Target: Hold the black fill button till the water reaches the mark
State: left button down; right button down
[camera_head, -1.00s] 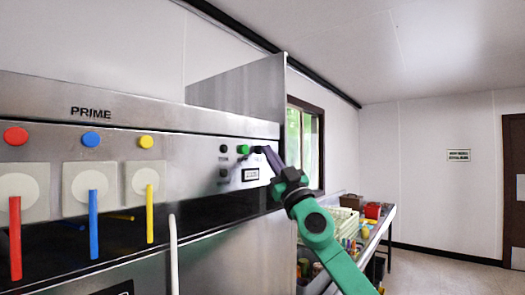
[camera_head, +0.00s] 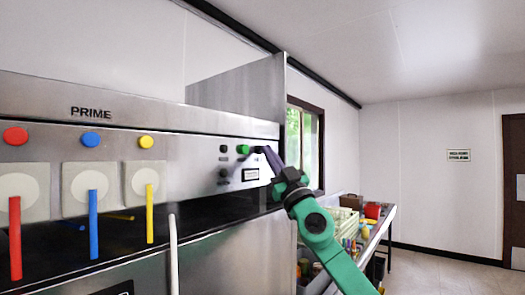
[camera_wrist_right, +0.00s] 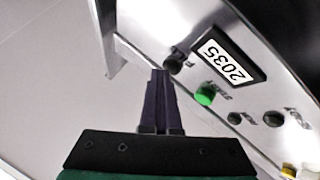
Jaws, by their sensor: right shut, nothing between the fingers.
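The black fill button (camera_head: 258,149) is on the steel machine's front panel, right of the green button (camera_head: 243,149). In the right wrist view the fill button (camera_wrist_right: 174,63) has a partly hidden label starting with F. My right gripper (camera_head: 265,150) is shut and empty, its dark fingertips at the fill button. In the right wrist view the closed fingertips (camera_wrist_right: 161,74) lie right beside the button; I cannot tell whether it is pressed in. A display (camera_wrist_right: 229,61) reads 2035. No water or fill mark is in view. My left gripper is not in view.
Black knobs (camera_head: 224,172) sit left of the display. Red (camera_head: 15,136), blue (camera_head: 91,139) and yellow (camera_head: 146,142) buttons line the panel under PRIME, above matching coloured tubes. The floor farther right is clear.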

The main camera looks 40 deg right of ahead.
dwell(0.3)
jog(key=shift+s+d+f, duration=0.1)
jog(key=shift+s+d, duration=0.1)
jog(key=shift+s, duration=0.55)
jog(key=s+b, duration=0.1)
jog(key=s, duration=0.1)
jog(key=s+d+b, duration=0.1)
jog(key=s, duration=0.1)
jog(key=shift+s+d, duration=0.2)
jog(key=shift+s, duration=0.2)
